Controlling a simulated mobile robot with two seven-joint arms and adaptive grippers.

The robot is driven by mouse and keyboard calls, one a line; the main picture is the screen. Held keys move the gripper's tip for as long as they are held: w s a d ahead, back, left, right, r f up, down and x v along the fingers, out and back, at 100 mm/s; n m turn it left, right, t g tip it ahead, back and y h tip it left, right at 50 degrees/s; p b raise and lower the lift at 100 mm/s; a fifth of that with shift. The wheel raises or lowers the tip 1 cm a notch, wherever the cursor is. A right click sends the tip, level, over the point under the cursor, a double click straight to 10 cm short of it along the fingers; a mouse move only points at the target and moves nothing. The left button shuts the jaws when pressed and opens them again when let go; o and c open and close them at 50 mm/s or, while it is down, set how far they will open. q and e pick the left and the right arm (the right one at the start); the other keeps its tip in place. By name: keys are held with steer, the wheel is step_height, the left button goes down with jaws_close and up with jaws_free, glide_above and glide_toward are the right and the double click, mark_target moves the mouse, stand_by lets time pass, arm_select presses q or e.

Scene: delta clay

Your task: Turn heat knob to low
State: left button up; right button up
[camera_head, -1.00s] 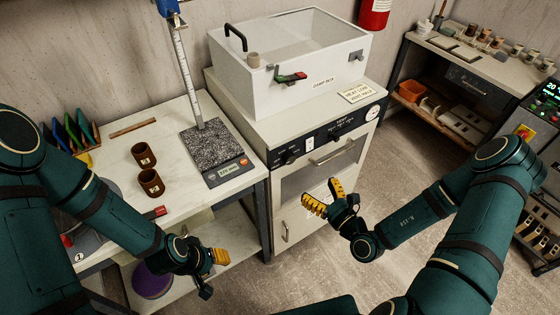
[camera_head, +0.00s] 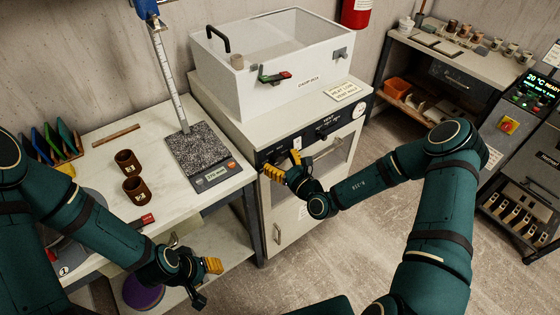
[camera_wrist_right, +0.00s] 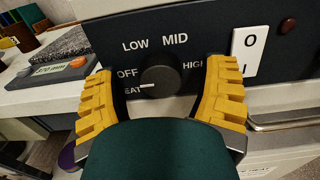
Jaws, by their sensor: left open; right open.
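The black round heat knob (camera_wrist_right: 160,72) is on the dark control panel in the right wrist view. Its white pointer line points left, just below the OFF label (camera_wrist_right: 127,73). The LOW label (camera_wrist_right: 135,45) is at the knob's upper left, MID above it and HIGH to its right. My right gripper (camera_head: 284,164) is open at the panel in the head view. In the wrist view its yellow fingers stand on either side of the knob, with visible gaps. My left gripper (camera_head: 207,279) is open and empty beside the worktable's front edge.
The damp box (camera_head: 235,95) stands on the cabinet (camera_head: 228,112) above the panel. A white switch (camera_wrist_right: 246,49) is right of the knob, and a door handle (camera_wrist_right: 285,124) is below it. A scale (camera_head: 200,152) and two brown cups (camera_head: 134,188) sit on the left table.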

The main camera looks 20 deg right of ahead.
steer(key=c, duration=1.2)
steer(key=shift+r+m+p, duration=0.2)
steer(key=shift+m+p, duration=0.3)
steer(key=shift+p, duration=0.35)
steer(key=m+p, duration=0.6)
steer(key=m, duration=0.1)
steer(key=shift+d+m, duration=0.1)
steer(key=shift+m, duration=0.2)
steer(key=shift+w+f+m+p, duration=0.15)
steer(key=shift+m+p, duration=0.65)
steer(key=shift+m, duration=0.7)
